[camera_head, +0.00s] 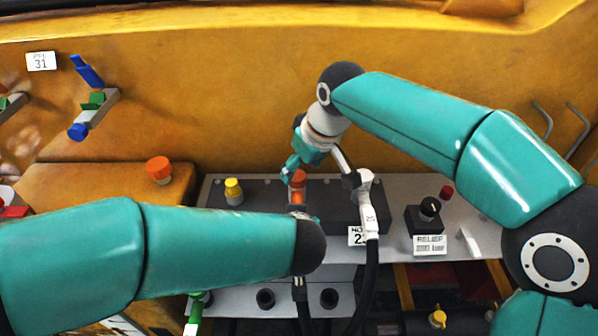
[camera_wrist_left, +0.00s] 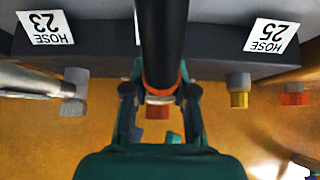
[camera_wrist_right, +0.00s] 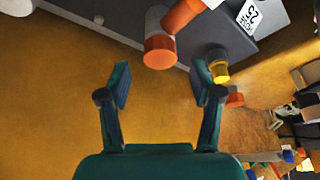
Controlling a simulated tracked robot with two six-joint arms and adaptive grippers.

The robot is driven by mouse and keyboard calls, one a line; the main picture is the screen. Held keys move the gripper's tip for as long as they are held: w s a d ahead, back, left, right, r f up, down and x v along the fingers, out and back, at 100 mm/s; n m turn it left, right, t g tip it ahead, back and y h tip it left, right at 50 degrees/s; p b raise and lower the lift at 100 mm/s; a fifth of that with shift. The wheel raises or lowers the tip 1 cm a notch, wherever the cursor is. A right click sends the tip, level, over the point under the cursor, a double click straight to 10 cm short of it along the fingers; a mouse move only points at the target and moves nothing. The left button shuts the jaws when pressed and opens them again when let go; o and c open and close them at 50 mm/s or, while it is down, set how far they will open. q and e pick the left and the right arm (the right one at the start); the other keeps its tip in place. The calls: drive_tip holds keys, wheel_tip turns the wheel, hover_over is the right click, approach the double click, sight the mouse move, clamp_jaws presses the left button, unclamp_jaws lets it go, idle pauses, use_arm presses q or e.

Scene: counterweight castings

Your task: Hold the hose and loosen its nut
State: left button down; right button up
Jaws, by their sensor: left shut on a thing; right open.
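An orange nut and fitting (camera_head: 297,195) stands on the dark manifold block in the head view. In the right wrist view its orange end (camera_wrist_right: 160,52) lies ahead of the fingers, with an orange part (camera_wrist_right: 187,14) beside it. My right gripper (camera_head: 290,170) is open, close to the fitting in the head view; nothing shows between its fingers (camera_wrist_right: 162,95). My left gripper (camera_wrist_left: 160,95) is shut on the black hose (camera_wrist_left: 163,40), which runs between its fingers. An orange ring shows behind the hose there. In the head view my left wrist hides that grip; the hose (camera_head: 301,305) hangs below.
A white elbow fitting (camera_head: 367,190) with another black hose (camera_head: 371,270) stands just right. A yellow cap (camera_head: 233,188) is left on the block. A relief knob (camera_head: 430,208) and red button (camera_head: 447,192) lie further right. The yellow wall (camera_head: 240,100) rises behind.

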sight(297, 175)
drive_tip(key=shift+x, duration=1.6)
drive_tip(key=c, duration=1.1)
drive_tip(key=shift+c, duration=0.3)
